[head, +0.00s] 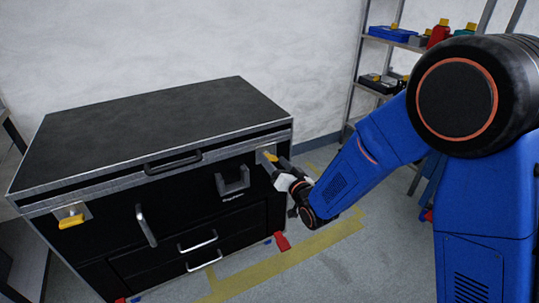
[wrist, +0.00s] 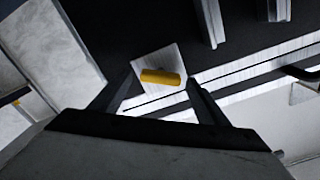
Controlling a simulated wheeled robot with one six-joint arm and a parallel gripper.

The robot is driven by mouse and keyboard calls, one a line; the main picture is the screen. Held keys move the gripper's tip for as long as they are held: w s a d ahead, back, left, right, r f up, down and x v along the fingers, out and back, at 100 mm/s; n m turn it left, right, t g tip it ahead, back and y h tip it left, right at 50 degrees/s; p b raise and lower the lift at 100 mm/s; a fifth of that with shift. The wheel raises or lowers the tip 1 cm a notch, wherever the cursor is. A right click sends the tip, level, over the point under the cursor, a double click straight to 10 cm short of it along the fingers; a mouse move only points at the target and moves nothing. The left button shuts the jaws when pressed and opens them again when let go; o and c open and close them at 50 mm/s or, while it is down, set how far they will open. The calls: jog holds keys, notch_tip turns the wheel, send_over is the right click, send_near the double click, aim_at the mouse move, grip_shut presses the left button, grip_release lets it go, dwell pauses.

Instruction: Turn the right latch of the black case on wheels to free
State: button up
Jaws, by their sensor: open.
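The black case on wheels (head: 150,125) stands on the left in the head view, its lid shut. Its right latch (head: 270,156) has a yellow handle on a silver plate near the lid edge at the right end of the front. In the wrist view the yellow handle of the right latch (wrist: 161,76) lies roughly sideways in the picture, fully visible. My gripper (wrist: 159,84) is open, with one dark finger on each side of the handle. I cannot tell whether the fingers touch it.
The left latch (head: 72,220) has a yellow handle at the front's left end. A grey bracket (head: 232,181), an upright handle (head: 146,226) and drawer handles (head: 198,241) stick out of the front. A shelf (head: 392,42) with boxes stands behind my arm. Yellow tape (head: 300,252) marks the floor.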

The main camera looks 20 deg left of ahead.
jog(key=shift+w+a, duration=0.2)
jog(key=shift+c, duration=0.4)
jog(key=c, duration=1)
jog(key=shift+o, duration=0.2)
jog(key=shift+s+n, duration=0.1)
jog(key=shift+n, duration=2.9)
jog(key=o, duration=1)
